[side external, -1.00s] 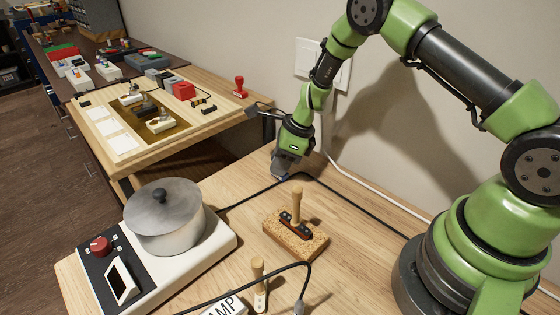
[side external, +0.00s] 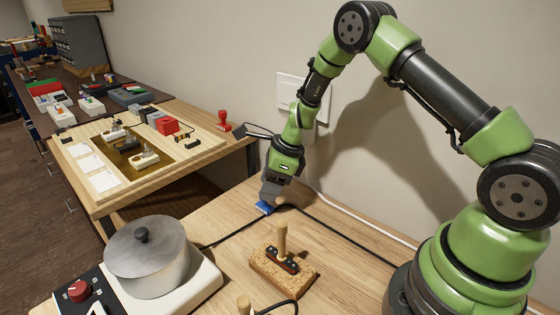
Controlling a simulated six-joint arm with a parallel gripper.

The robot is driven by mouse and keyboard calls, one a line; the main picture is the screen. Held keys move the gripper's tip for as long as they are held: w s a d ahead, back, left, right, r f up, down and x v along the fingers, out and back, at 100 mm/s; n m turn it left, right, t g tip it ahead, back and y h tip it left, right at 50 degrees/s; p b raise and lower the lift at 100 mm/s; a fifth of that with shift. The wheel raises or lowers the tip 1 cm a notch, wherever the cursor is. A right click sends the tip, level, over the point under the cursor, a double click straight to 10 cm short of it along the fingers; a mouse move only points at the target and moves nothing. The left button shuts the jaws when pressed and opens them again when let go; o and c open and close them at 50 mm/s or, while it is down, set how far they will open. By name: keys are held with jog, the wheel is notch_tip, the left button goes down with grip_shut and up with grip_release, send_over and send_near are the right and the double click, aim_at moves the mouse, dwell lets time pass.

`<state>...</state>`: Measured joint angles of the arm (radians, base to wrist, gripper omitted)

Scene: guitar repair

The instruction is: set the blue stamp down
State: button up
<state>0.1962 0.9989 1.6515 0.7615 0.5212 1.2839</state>
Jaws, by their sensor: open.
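The blue stamp (side external: 264,208) is at the far left edge area of the near wooden table. Only its low blue part shows; the rest is hidden by my gripper. My gripper (side external: 270,198) points down right over the stamp, with its jaws open. The fingers are small and dark here, and I cannot tell whether they still touch the stamp. The stamp appears to rest on the tabletop.
A cork block with a wooden-handled stamp (side external: 282,233) stands nearer on the table. A grey pot (side external: 147,256) sits on a hot plate at the lower left. A black cable (side external: 340,232) crosses the table. A red stamp (side external: 223,120) stands on the side bench.

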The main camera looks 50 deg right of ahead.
jog(key=s+r+n, duration=0.3)
jog(key=r, duration=0.5)
jog(key=s+r+n, duration=0.2)
jog(key=r, duration=0.6)
jog(key=s+a+r+n+t, duration=0.2)
jog(key=s+r+n, duration=0.3)
jog(key=s+n, duration=0.4)
jog(key=s+a+r+n+t+h, duration=0.1)
jog(key=s+a+r+n+t, duration=0.1)
jog(key=s+r+n, duration=0.3)
jog(key=s+n, duration=0.4)
jog(key=shift+s+a+n+h, duration=0.25)
jog(key=shift+s+n+h, duration=0.05)
jog(key=shift+s+n, duration=0.1)
jog(key=shift+r, duration=0.1)
